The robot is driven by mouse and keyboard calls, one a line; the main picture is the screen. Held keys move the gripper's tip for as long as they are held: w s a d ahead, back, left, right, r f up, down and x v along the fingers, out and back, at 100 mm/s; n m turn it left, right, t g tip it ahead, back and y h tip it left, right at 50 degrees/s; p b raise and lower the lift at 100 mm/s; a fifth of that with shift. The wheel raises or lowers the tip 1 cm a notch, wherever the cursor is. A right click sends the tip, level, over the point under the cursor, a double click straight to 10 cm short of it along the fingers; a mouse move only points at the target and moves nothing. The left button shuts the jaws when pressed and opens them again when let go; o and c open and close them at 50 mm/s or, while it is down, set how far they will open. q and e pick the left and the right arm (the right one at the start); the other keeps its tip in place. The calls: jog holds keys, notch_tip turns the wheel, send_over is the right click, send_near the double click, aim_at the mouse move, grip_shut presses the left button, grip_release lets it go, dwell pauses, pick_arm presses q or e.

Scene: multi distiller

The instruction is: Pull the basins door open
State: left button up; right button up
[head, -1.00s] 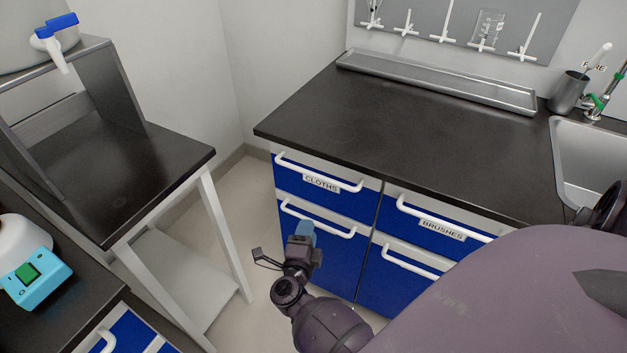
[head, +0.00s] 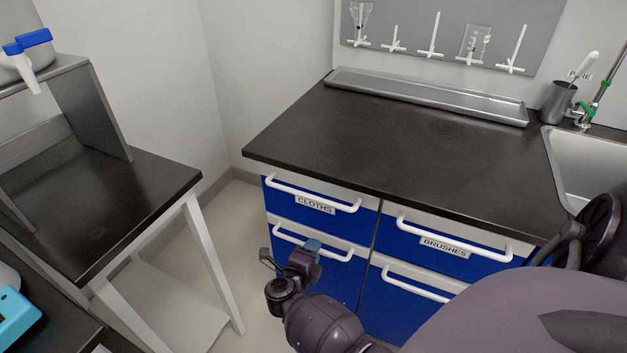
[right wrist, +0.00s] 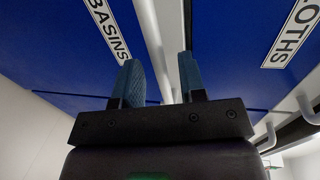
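The basins door (head: 340,281) is the blue front below the cloths drawer (head: 290,199), and it looks shut. Its white handle (head: 340,254) runs along its top, partly hidden by my right gripper (head: 312,246). The right wrist view shows the BASINS label (right wrist: 109,31) on the blue door. There, my right gripper (right wrist: 160,80) has its two blue fingers apart, with a white strip running between them. I cannot tell whether that strip is the handle or the door's trim, or whether the fingers touch it. My left gripper is not in view.
The brushes drawer (head: 420,232) is to the right, with another blue front below it. A dark worktop (head: 400,150) overhangs the fronts, with a sink (head: 590,165) at right. A side table (head: 130,200) stands left, with a strip of free floor (head: 228,200) between.

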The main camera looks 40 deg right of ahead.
jog(key=shift+x, duration=0.9)
grip_shut()
